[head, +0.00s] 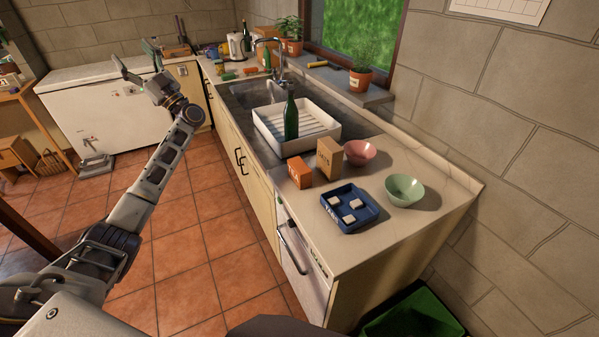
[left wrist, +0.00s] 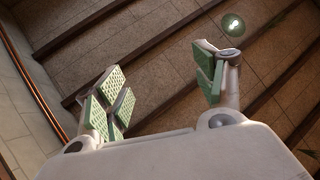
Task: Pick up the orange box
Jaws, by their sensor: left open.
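The orange box (head: 299,172) stands upright on the counter, left of a taller tan carton (head: 329,158), with dark lettering on its front. Nothing covers it in the head view. My left gripper (head: 138,62) is raised over the floor at the upper left of the head view, far from the box. Its fingers are spread apart and empty. The left wrist view shows the same open gripper (left wrist: 160,85) with green pads and nothing between them; the box is not in that view. My right gripper is not in view.
A blue tray (head: 334,219) with white blocks, a green bowl (head: 405,190) and a pink bowl (head: 359,152) stand near the box. Behind it, a green bottle (head: 291,117) stands at a white rack (head: 266,133) by the sink.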

